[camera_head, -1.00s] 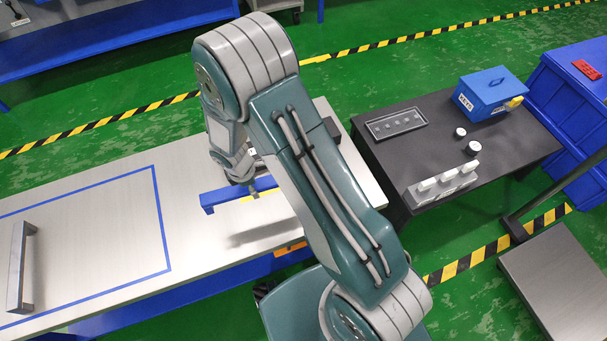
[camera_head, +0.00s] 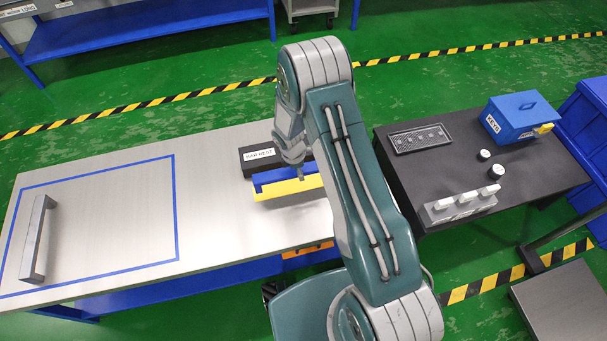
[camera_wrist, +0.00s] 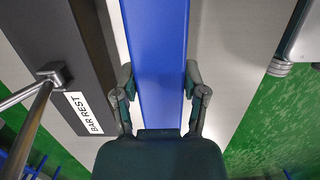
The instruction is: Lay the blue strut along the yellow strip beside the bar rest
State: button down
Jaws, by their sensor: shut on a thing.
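The blue strut (camera_head: 272,177) is in my gripper (camera_head: 301,174), which is shut across it near the right part of its visible length. The wrist view shows the strut (camera_wrist: 158,45) running lengthwise between the fingers (camera_wrist: 160,92). The yellow strip (camera_head: 285,188) shows along the strut's near side in the head view; no yellow shows in the wrist view. The black bar rest (camera_head: 250,155) lies just behind the strut, roughly parallel, and its labelled block (camera_wrist: 72,75) is left of the strut in the wrist view. I cannot tell whether the strut touches the tabletop.
A grey bar with end feet (camera_head: 38,238) lies at the left of the pale table (camera_head: 215,220), inside a blue outline. A dark side table (camera_head: 470,170) at right holds a blue box (camera_head: 520,118). A metal rod (camera_wrist: 35,125) stands over the bar rest. The table's middle is clear.

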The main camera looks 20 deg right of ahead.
jog(key=shift+w+d+f, duration=0.35)
jog(key=shift+d+f, duration=0.05)
jog(key=shift+f, duration=0.2)
jog(key=shift+w+d+f, duration=0.35)
jog(key=shift+f, duration=0.25)
jog(key=shift+w+d+f, duration=0.15)
jog(key=shift+f, duration=1.6)
jog(key=shift+c, duration=0.7)
grip_release()
jog(key=shift+f, duration=0.1)
